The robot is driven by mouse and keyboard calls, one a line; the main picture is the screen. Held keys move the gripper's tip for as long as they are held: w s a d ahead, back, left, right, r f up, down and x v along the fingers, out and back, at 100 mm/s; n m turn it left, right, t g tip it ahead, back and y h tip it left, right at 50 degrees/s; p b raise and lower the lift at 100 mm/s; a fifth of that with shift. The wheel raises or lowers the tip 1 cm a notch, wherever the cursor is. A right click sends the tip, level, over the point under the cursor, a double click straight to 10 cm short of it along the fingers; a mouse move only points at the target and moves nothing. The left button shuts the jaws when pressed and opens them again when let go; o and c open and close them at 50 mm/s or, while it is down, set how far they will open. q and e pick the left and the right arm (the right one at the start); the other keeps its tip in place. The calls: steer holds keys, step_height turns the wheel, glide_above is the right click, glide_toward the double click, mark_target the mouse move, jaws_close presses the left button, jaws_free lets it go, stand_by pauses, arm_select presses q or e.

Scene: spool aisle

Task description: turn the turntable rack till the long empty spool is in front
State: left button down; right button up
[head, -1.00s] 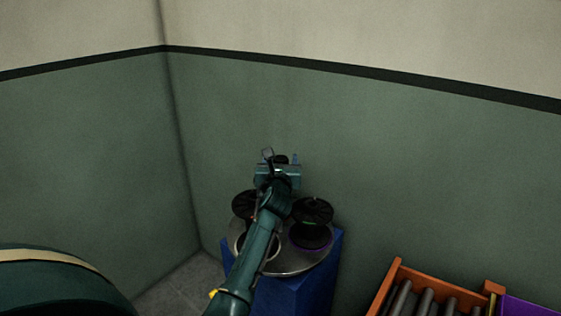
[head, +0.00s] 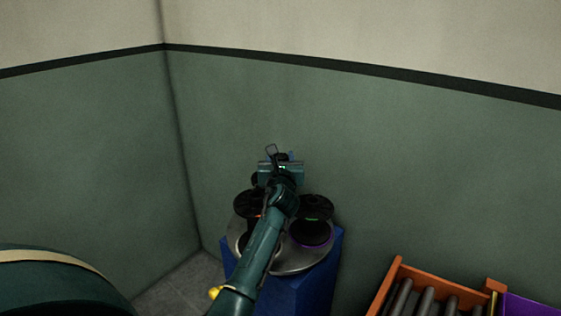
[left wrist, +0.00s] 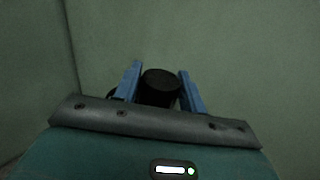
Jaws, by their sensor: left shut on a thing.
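The turntable rack is a round grey metal plate (head: 288,268) on a blue pedestal (head: 316,284). A black-flanged spool (head: 234,207) stands at its left, partly behind my left arm. Another black-flanged spool (head: 316,207) stands at the right, with a purple rim showing at its base. A pale ring shows low on the left of the plate. I cannot tell which spool is the long empty one. My left gripper (head: 283,156) is at the rack's far side, its blue fingers shut on a black cylinder (left wrist: 160,86). Whether that is a post or a spool is unclear. My right gripper is out of view.
Green walls meet in a corner behind the rack, with the right-hand wall (head: 420,190) close behind it. An orange-sided crate (head: 394,283) with several grey rollers stands at lower right, beside a purple bin (head: 530,305). Grey floor (head: 182,288) is bare left of the pedestal.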

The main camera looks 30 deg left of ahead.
arm_select(q)
steer(key=shift+n+g+y, duration=0.3)
steer(key=shift+n+y, duration=0.1)
steer(key=shift+y, duration=0.1)
steer(key=c, duration=0.8)
jaws_free()
steer(key=shift+s, duration=0.1)
steer(key=v, duration=1.3)
steer(key=shift+p, duration=0.3)
steer(key=shift+f, duration=0.1)
